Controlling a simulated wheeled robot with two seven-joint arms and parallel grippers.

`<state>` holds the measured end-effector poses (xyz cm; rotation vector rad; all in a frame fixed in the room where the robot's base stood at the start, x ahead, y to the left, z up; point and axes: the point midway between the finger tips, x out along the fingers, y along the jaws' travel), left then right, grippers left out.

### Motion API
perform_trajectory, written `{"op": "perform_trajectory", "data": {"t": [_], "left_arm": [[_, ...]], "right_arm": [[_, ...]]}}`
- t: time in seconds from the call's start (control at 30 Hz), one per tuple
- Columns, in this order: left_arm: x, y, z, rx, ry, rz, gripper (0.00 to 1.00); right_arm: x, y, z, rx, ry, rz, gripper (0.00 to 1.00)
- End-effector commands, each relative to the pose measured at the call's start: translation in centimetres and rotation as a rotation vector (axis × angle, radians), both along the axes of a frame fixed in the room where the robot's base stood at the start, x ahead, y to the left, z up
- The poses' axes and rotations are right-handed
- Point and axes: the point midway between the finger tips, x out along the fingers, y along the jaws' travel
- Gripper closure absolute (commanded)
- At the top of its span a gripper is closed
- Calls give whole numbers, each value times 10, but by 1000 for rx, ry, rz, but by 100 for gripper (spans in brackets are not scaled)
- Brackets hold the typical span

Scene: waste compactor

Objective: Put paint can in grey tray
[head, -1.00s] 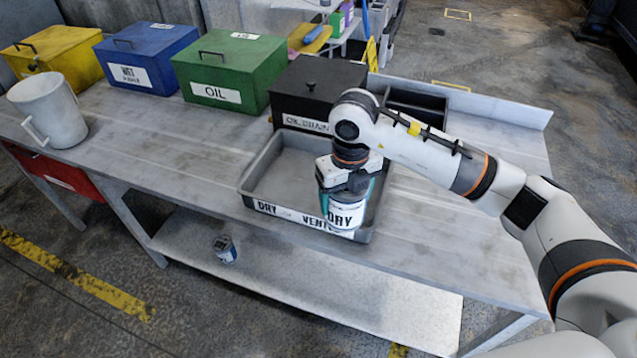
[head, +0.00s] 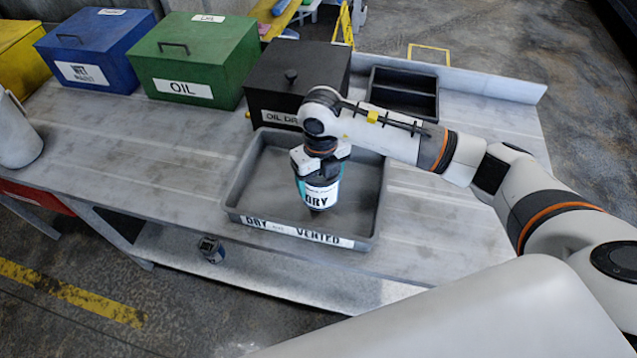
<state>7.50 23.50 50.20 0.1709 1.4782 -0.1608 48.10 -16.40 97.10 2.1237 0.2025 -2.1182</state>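A white paint can labelled DRY (head: 320,192) is held by my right gripper (head: 320,172). The gripper's fingers are closed around the can's sides from above. The can is upright, or nearly so, within the outline of the grey tray (head: 374,215), whose front label reads DRY and VENTED. I cannot tell whether the can's base touches the tray floor. The can's upper part is hidden by the gripper. My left gripper is out of view.
A black box (head: 280,85) stands directly behind the tray. Green (head: 190,62) and blue (head: 88,58) lidded boxes stand to the left. A black divided bin (head: 403,95) is at the back right. A small can (head: 211,249) sits on the lower shelf.

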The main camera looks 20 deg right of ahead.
Motion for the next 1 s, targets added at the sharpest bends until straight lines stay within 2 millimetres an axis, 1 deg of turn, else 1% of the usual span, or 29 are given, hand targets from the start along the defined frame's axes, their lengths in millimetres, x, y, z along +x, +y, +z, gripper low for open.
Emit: {"op": "perform_trajectory", "data": {"t": [0.07,0.17,0.3,0.37,0.5,0.7,0.73,0.83,0.87,1.0], "left_arm": [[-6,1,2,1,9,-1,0],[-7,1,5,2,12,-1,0],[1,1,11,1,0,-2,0],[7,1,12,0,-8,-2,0],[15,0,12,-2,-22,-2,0],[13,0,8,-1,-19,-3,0],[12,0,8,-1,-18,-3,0],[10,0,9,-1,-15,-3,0],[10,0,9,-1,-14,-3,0],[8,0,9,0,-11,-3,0]], "right_arm": [[1,0,-3,2,-3,0,59],[0,0,-13,0,0,0,59],[0,1,-32,2,0,0,59],[1,1,-38,0,-2,1,59],[1,1,-40,2,-5,1,59],[1,1,-44,1,-5,1,59],[1,0,-43,1,-3,1,19],[1,0,-43,1,-3,1,3],[1,0,-43,1,-3,1,1],[1,0,-43,1,-3,1,1]]}}
